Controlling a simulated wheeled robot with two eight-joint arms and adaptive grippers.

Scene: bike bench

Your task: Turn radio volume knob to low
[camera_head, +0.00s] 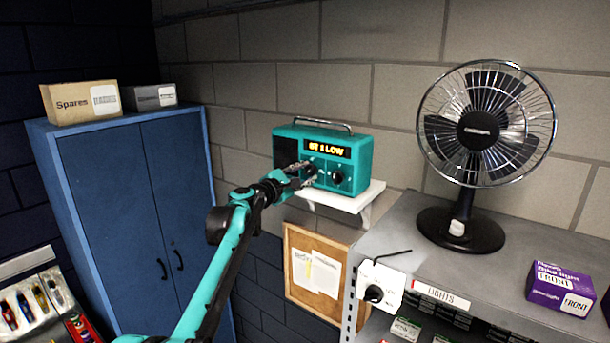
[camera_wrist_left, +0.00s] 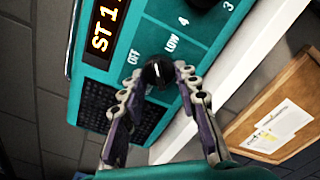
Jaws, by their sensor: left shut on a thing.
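The teal radio (camera_head: 353,146) stands on a small white wall shelf (camera_head: 350,201). Its lit display (camera_head: 327,150) ends in "LOW"; the left wrist view shows "ST 1" on it. The black volume knob (camera_wrist_left: 157,73) sits beside the printed labels "OFF" and "LOW" in the left wrist view. In the head view the gripper largely hides this knob. My right gripper is not in view.
A second black knob (camera_head: 337,177) is close on the right. A fan (camera_head: 466,222) and a purple box (camera_head: 561,287) stand on the grey bench shelf (camera_head: 400,241). A blue cabinet (camera_head: 130,200) is on the left. A cork board (camera_head: 297,238) hangs below the radio.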

